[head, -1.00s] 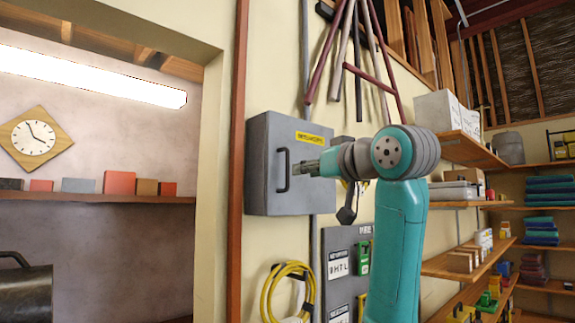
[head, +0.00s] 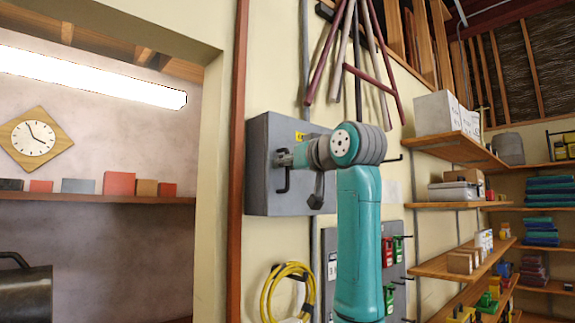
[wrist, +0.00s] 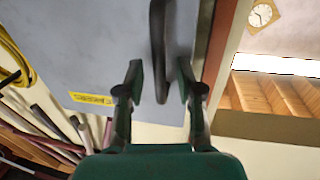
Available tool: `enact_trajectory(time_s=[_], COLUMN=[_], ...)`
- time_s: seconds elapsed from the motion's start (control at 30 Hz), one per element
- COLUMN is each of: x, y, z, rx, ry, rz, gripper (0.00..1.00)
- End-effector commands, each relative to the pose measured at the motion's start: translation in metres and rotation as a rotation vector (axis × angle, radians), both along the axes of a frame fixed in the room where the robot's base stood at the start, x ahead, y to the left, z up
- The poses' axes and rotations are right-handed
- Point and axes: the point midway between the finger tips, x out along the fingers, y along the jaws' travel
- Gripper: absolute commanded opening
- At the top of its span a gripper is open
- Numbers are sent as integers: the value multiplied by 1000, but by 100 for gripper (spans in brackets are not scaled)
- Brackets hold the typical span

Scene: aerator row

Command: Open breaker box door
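The grey breaker box (head: 262,140) hangs on the wall, and its door looks shut. A yellow label (head: 299,136) on the door is partly hidden by my arm. The dark bar handle (head: 283,184) stands upright on the door's left side. My gripper (head: 281,158) is at the handle's upper part. In the wrist view, the handle (wrist: 157,40) runs between the two fingers of my gripper (wrist: 159,72). The fingers are open, with a gap visible on each side of the bar. The door face (wrist: 90,50) fills much of that view.
A yellow coiled hose (head: 268,292) hangs below the box. A grey panel (head: 329,245) with red and green items is behind my arm. Wooden shelves (head: 455,147) stand at the right. A brown post (head: 237,180) runs close left of the box.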

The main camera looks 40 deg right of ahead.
Motion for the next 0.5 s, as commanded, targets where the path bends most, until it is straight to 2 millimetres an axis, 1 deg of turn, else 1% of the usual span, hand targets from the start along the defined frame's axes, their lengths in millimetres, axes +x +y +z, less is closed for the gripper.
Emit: enact_trajectory(time_s=[0.1,0.33,0.37,0.4,0.47,0.5], x=[4,5,5,5,4,4], y=[-1,-1,-1,-1,-1,-1], z=[0,0,0,0,0,0], rx=[0,0,0,0,0,0], ry=[-1,-1,-1,-1,-1,-1], rz=[-1,-1,-1,-1,-1,-1], gripper=[37,37,34,24,9,0])
